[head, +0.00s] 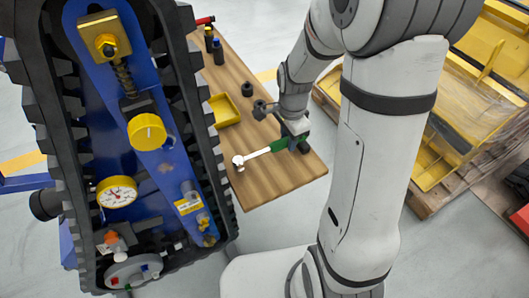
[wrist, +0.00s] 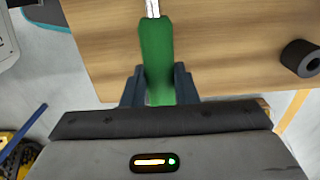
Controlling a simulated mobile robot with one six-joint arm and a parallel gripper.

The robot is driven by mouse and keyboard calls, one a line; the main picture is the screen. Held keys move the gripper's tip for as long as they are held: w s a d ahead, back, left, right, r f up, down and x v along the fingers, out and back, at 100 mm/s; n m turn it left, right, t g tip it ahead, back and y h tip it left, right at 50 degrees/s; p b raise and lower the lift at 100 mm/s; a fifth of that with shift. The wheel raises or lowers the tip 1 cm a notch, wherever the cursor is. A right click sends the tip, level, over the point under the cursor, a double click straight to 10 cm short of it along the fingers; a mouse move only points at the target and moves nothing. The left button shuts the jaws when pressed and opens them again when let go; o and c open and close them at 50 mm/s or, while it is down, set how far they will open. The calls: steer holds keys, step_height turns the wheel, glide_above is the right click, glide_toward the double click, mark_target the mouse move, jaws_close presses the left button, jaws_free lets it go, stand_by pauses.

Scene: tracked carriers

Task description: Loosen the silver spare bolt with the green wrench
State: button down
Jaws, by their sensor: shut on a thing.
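The wrench has a green handle (head: 279,145) and a silver shaft and head (head: 240,162). My gripper (head: 297,141) is shut on the green handle, over the near end of the wooden table. The wrist view shows the handle (wrist: 156,60) between my two dark fingers (wrist: 158,86), its silver shaft running out of the top edge. In the head view the wrench points left toward the blue tracked carrier (head: 160,170). A small silver cylindrical part (head: 189,190) sits low on the carrier's side, above a yellow label. I cannot tell whether it is the spare bolt.
The wooden table (head: 285,182) holds a yellow tray (head: 225,110), dark round pieces (head: 247,89) and small bottles (head: 218,50). The carrier's black track (head: 188,90) lies close to the table's left edge. A pallet with yellow parts (head: 440,150) is at right.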

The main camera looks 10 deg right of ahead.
steer(key=shift+r+p, duration=2.05)
steer(key=shift+r, duration=1.05)
steer(key=shift+f, duration=0.1)
